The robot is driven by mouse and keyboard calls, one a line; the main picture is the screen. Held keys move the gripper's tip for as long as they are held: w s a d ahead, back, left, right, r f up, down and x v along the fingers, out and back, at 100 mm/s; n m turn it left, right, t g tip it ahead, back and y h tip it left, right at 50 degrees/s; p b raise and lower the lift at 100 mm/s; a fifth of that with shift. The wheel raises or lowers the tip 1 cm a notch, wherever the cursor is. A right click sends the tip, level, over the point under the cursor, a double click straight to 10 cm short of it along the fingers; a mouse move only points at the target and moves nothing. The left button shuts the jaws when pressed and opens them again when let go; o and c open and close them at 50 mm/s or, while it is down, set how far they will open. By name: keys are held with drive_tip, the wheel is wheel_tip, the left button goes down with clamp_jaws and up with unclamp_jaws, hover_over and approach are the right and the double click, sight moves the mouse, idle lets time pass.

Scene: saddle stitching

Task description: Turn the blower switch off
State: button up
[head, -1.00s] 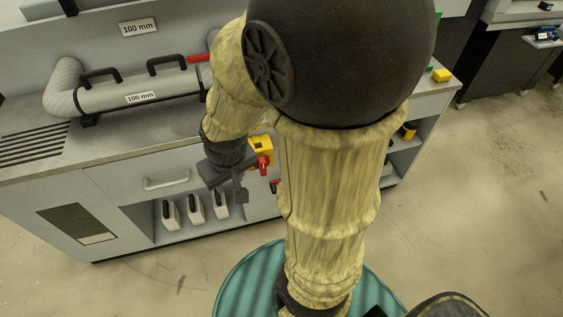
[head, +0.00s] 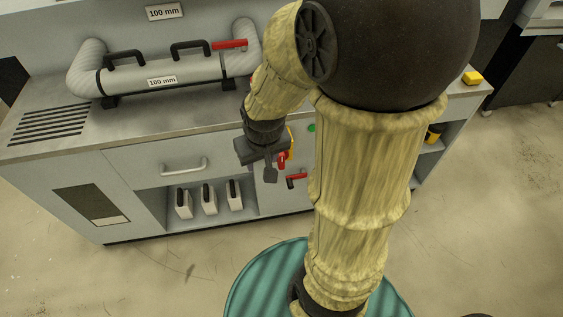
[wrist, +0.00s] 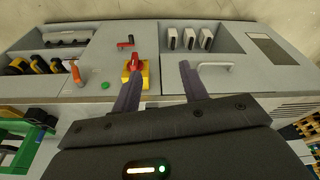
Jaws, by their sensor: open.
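A red rotary knob on a yellow plate, which looks like the blower switch (wrist: 134,66), is on the grey cabinet front. In the head view the switch (head: 282,159) is partly hidden behind my gripper (head: 268,165). In the wrist view my gripper (wrist: 160,72) is open and empty, its two dark fingers spread apart. The knob lies just beyond the left finger's tip, not between the fingers. I cannot tell if they touch. The knob's off mark is too small to read.
Near the switch are a red lever (wrist: 125,42) and a green button (wrist: 105,85). A drawer handle (wrist: 213,66) is on its other side. White containers (head: 209,199) stand in an open shelf. A pipe (head: 165,79) with black handles lies on the worktop.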

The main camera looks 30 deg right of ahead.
sight(281, 158)
drive_tip(key=w+d+f+m+t+b, duration=0.1)
drive_tip(key=w+d+f+m+b, duration=0.1)
drive_tip(key=w+d+f+b, duration=0.7)
drive_tip(key=d+f+b, duration=0.1)
drive_tip(key=d, duration=0.1)
drive_tip(key=shift+w+d+f+m+h, duration=0.15)
drive_tip(key=shift+w+d+m+h, duration=0.15)
drive_tip(key=shift+w+h, duration=0.1)
drive_tip(key=shift+b, duration=0.3)
drive_tip(key=b+x, duration=0.3)
drive_tip(key=x, duration=0.5)
drive_tip(key=b+x, duration=0.4)
drive_tip(key=x, duration=0.5)
drive_tip(key=shift+w+f, duration=0.1)
drive_tip(key=shift+w, duration=0.2)
clamp_jaws()
